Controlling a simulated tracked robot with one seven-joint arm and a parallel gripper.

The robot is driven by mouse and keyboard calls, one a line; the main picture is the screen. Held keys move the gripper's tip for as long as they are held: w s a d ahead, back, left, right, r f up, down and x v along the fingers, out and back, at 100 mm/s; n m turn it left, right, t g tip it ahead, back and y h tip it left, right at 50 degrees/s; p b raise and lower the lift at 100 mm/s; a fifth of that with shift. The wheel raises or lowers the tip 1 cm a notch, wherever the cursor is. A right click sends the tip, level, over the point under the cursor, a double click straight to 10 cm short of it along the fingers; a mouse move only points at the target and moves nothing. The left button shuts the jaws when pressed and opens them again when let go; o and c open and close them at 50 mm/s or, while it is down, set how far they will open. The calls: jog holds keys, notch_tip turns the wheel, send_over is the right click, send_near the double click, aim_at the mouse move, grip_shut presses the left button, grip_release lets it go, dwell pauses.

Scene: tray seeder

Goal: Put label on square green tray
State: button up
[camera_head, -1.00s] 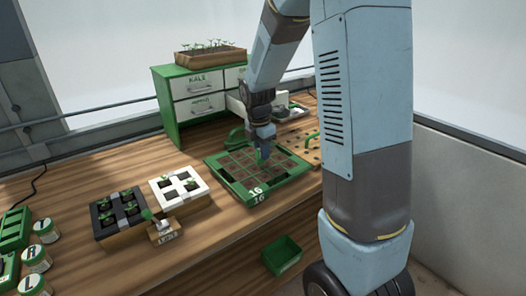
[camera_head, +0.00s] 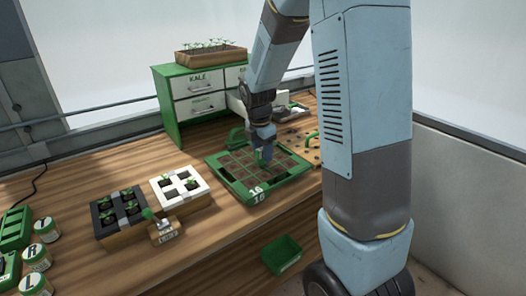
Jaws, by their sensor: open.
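The square green tray (camera_head: 232,186) lies on the wooden table, with a grid of dark cells and "16" in white on its front corner. My gripper (camera_head: 264,158) is directly above the tray's middle cells, pointing down, close to the soil. Its jaws are open; a small green bit shows at its tip, too small to tell what it is. A small wooden block with a green-topped handle (camera_head: 163,232) and writing on its face stands in front of the white seedling tray; I cannot tell whether it is the label.
A black seedling tray (camera_head: 107,219) and a white seedling tray (camera_head: 186,201) stand left of the green tray. Lettered jars (camera_head: 37,258) are at far left. A green drawer cabinet (camera_head: 166,110) stands behind. An empty green bin (camera_head: 282,255) is at the front. The table's front middle is clear.

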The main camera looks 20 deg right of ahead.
aim_at(260, 151)
notch_tip(260, 151, up, 11)
jog(key=s+a, duration=0.1)
jog(key=s+r+m+t, duration=0.2)
jog(key=s+r+m, duration=0.2)
jog(key=s+m, duration=0.7)
jog(key=s+r+m+t+y, duration=0.1)
jog(key=s+r+m, duration=0.4)
jog(key=s+m, duration=0.5)
jog(key=shift+s+d+m+t, duration=0.35)
jog(key=shift+s+t, duration=0.45)
jog(key=shift+s, duration=1.25)
jog(key=shift+r, duration=0.1)
